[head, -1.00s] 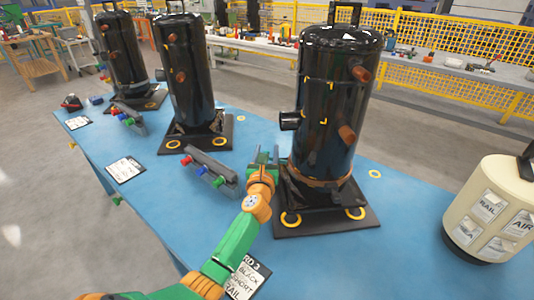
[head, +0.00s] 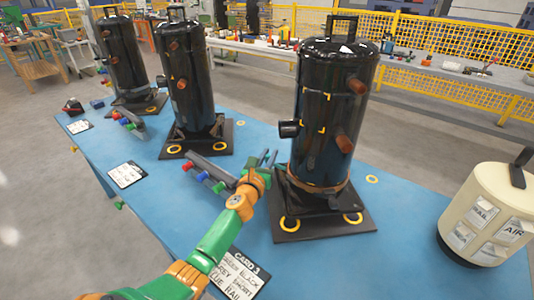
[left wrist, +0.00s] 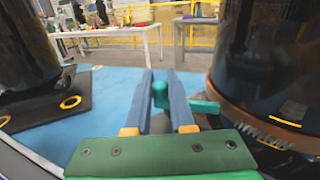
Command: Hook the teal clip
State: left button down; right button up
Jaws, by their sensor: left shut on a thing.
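My left gripper (head: 268,159) is beside the nearest black compressor (head: 330,110), to the left of its lower body. In the left wrist view its two blue-grey fingers (left wrist: 162,92) close around a small teal piece (left wrist: 160,95), which I take as the teal clip. A second teal piece (left wrist: 203,104) shows just right of the fingers, near the compressor's base band (left wrist: 255,125). I cannot tell whether the two are joined. The grey rail (head: 212,170) with red, blue and green clips lies left of the gripper. My right gripper is out of view.
The compressor stands on a black base (head: 330,226) with yellow rings. A second compressor (head: 187,85) stands behind to the left. A cream canister (head: 490,205) is at the right. A card (head: 238,275) lies in front; the blue table (head: 165,205) has bare room around it.

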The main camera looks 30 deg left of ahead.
pick_arm(q)
jog(key=shift+w+m+h, duration=0.5)
jog(key=shift+m+h, duration=0.4)
jog(key=shift+h, duration=0.3)
jog(key=shift+w+f+m+t+h+b, duration=0.1)
jog(key=shift+w+m+t+h+b, duration=0.1)
jog(key=shift+m+t+h+b, duration=0.3)
jog(key=m+h+b, duration=0.1)
jog(key=w+m+h+b, duration=0.1)
jog(key=h+b, duration=0.1)
jog(key=d+h+b, duration=0.1)
jog(key=h+b, duration=0.1)
jog(key=shift+w+f+m+g, duration=0.15)
jog(key=shift+w+m+g, duration=0.05)
jog(key=shift+m+g, duration=0.2)
jog(key=shift+w+d+r+m+h+b, duration=0.1)
jog(key=shift+w+r+m+h+b, duration=0.2)
jog(key=shift+h+b, duration=0.6)
jog(key=shift+s, duration=0.1)
jog(key=c, duration=0.8)
grip_release()
jog(key=shift+o, duration=0.2)
